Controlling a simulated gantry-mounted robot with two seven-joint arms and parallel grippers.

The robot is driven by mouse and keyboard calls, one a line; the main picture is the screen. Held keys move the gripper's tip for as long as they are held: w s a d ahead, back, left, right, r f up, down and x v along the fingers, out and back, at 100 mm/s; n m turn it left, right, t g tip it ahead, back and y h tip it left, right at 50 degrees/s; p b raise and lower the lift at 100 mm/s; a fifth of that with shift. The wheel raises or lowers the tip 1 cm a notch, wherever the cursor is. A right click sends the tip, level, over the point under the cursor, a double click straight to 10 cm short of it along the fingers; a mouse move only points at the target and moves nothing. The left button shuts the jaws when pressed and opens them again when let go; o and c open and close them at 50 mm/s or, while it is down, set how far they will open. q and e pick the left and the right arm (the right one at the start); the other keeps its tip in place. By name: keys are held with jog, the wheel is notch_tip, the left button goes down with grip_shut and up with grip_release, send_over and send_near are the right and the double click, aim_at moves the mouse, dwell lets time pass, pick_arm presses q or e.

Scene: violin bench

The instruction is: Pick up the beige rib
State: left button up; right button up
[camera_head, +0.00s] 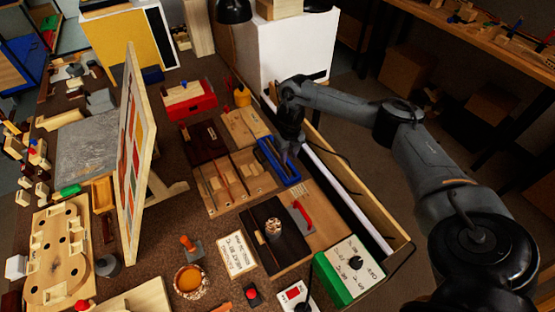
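A light wooden tray (211,207) in the middle of the bench holds several thin strips, some dark and some pale. A pale beige strip (228,173) lies in it; it is too small to tell surely whether this is the beige rib. My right gripper (286,156) points down over the blue tray (266,149), just right of the wooden tray. Its fingers are small and dark, so I cannot tell whether they are open or hold anything. My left gripper is not in view.
A tall upright panel (135,150) stands left of the trays. A red box (190,107) sits behind them. In front are a black plate (275,248), a green box (340,272) and an amber pot (190,281). A low wall (365,215) edges the bench at right.

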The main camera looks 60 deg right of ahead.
aim_at(278, 157)
jog(key=f+b, duration=0.1)
jog(key=f, duration=0.1)
jog(key=a+f+b, duration=0.1)
jog(key=shift+f, duration=1.1)
grip_shut()
